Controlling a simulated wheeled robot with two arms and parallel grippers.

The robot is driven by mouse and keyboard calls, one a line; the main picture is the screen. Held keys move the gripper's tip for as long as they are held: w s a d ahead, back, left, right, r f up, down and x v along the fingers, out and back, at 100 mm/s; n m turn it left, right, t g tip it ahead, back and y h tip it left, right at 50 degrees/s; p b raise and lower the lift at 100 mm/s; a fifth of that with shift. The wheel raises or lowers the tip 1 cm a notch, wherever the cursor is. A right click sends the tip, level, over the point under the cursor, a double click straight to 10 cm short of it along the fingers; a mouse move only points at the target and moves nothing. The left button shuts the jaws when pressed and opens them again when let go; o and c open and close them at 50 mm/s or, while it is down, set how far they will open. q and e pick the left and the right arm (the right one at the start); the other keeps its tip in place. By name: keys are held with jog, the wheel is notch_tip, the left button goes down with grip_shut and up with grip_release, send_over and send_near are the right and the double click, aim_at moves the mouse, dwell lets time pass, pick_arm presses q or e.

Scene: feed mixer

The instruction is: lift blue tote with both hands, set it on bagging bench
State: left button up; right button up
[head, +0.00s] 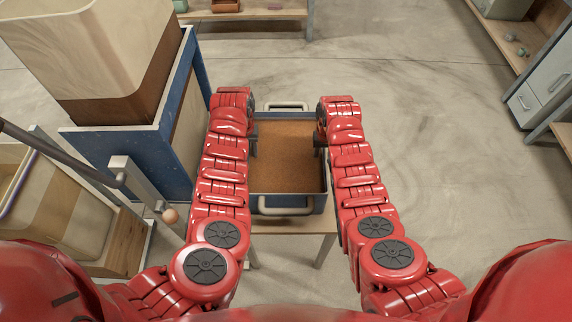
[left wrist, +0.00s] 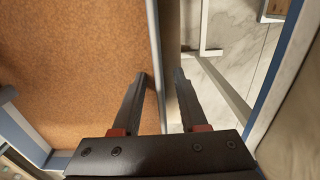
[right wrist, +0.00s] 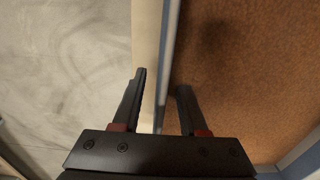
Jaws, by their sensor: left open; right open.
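The blue tote (head: 290,210), filled with brown grainy feed, sits on a low wooden stand in the middle of the head view. It has pale handles at its near and far ends. My left gripper (left wrist: 160,80) is open at the tote's left wall, one finger over the feed side and the other outside. My right gripper (right wrist: 161,85) is open at the right wall, one finger outside and one over the feed. The wall's rim runs between the fingers in both wrist views. In the head view both grippers are partly hidden by my arms. I cannot make out which surface is the bagging bench.
A blue-framed machine (head: 130,150) with a wooden hopper (head: 95,50) stands close on the left. A shelf (head: 270,15) stands at the back, and a bench with grey drawers (head: 540,90) at the right. The floor (head: 430,150) right of the tote is clear.

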pick_arm(q)
jog(key=shift+f, duration=0.7)
pick_arm(e)
jog(key=shift+f, duration=0.7)
pick_arm(q)
grip_shut()
pick_arm(e)
grip_shut()
pick_arm(q)
jog(key=shift+r, duration=0.1)
pick_arm(e)
jog(key=shift+r, duration=0.1)
